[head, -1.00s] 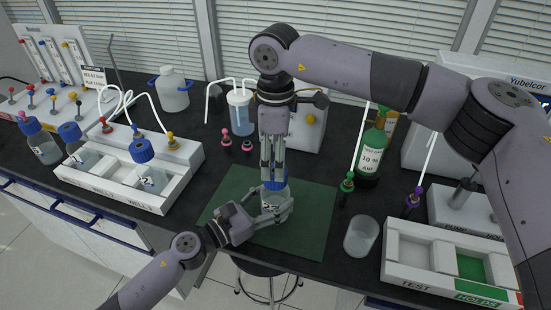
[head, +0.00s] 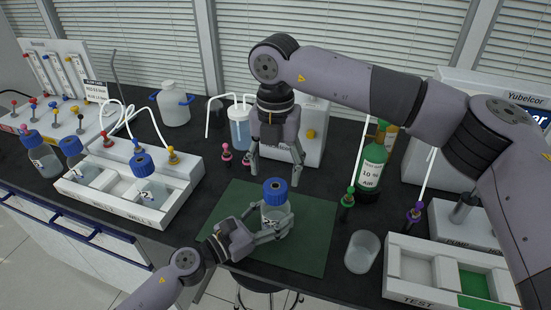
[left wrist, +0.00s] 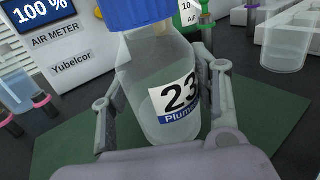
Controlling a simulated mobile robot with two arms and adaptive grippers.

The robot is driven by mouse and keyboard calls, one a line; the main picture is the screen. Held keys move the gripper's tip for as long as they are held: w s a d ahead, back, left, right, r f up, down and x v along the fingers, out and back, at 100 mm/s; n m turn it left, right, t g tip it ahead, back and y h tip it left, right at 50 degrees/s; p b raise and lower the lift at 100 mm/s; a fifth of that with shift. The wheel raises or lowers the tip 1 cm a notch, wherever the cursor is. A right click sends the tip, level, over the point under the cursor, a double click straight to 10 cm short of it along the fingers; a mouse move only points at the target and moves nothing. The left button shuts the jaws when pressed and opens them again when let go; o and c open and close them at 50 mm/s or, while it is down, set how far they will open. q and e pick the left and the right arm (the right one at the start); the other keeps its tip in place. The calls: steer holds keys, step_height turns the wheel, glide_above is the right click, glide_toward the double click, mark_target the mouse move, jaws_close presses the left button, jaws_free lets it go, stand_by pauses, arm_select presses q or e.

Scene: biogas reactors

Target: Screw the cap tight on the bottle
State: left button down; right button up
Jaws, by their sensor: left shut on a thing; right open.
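A clear bottle (head: 275,213) with a blue cap (head: 275,188) stands upright on the green mat (head: 312,235). In the left wrist view the bottle (left wrist: 150,75) carries a label reading 23, and its blue cap (left wrist: 138,12) is cut off by the top edge. My left gripper (head: 270,228) is shut around the bottle's body, one finger on each side. My right gripper (head: 277,172) is open, pointing down above and behind the cap, with its fingers apart and nothing between them. Whether the cap is fully tight cannot be told.
A white rack with bottles (head: 120,195) stands at the left. An empty beaker (head: 361,252) and the white TEST tray (head: 410,290) are at the right.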

mark_target(275, 188)
steer(key=n, duration=0.7)
steer(key=shift+r, duration=0.25)
steer(key=n, duration=0.5)
steer(key=shift+r+n, duration=0.2)
steer(key=shift+n, duration=0.2)
steer(key=n, duration=0.7)
steer(key=shift+r, duration=0.3)
steer(key=n, duration=0.6)
steer(key=shift+r, duration=0.2)
steer(key=shift+f, duration=4.05)
steer(key=shift+c, duration=0.5)
